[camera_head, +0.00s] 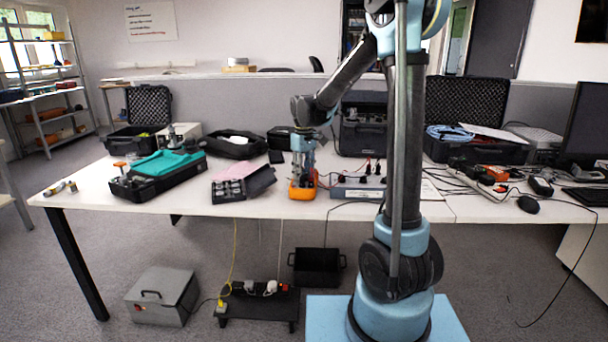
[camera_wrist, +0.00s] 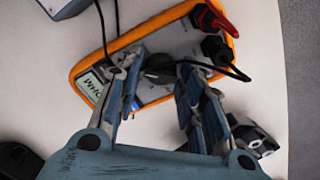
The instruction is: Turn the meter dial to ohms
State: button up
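The meter (camera_head: 302,188) has an orange case and stands near the front edge of the white table. In the wrist view, the meter (camera_wrist: 92,64) shows its orange rim, grey face and a small display. Its round dark dial (camera_wrist: 158,66) lies between my fingertips, partly hidden by fingers and a cable. My gripper (camera_wrist: 162,70) is open, with one finger on each side of the dial; I cannot tell whether they touch it. In the head view, my gripper (camera_head: 302,157) points down just over the meter. The dial's setting is not readable.
Red and black plugs (camera_wrist: 213,20) with cables sit at the meter's upper right end. A grey box with leads (camera_head: 358,187) stands just right of the meter, and an open small case (camera_head: 243,185) stands left. The table's front edge is close.

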aim_at(305, 174)
jog(key=shift+r, duration=0.15)
notch_tip(305, 174, up, 12)
jog(key=shift+f, duration=0.15)
dwell(0.7)
jog(key=s+d+f+m+t, duration=0.1)
jog(key=s+d+f+m, duration=0.25)
jog(key=s+d, duration=1.15)
jog(key=s+d+f+m, duration=0.1)
jog(key=s+d+f, duration=0.1)
jog(key=s+f, duration=0.2)
jog(key=s+d+f+m, duration=0.2)
jog(key=s+f, duration=0.2)
jog(key=s, duration=0.3)
jog(key=s+d+f+m+t, duration=0.1)
jog(key=s+d+f+m, duration=0.1)
jog(key=s+f, duration=0.3)
jog(key=shift+s+d, duration=0.3)
jog(key=shift+s, duration=0.15)
